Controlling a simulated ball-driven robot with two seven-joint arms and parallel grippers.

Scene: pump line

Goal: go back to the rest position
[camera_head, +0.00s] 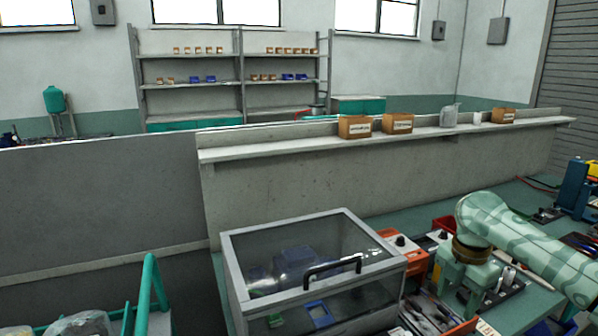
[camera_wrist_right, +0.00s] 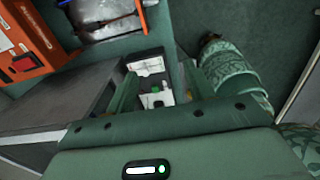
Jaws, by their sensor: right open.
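My right gripper (camera_head: 455,303) is at the right of the head view, at the end of my pale green patterned arm. It points down over the green bench, just right of the clear-lidded box (camera_head: 300,250). In the wrist view its two green fingers (camera_wrist_right: 160,88) are apart, with nothing held between them. My left gripper is not in view.
The lidded box has a black handle (camera_head: 332,268) and holds a blue-grey pump-like part. An orange unit (camera_wrist_right: 30,45) stands close to the right gripper. A ledge (camera_head: 375,138) with brown boxes runs behind the bench. A teal rail (camera_head: 148,290) stands at lower left.

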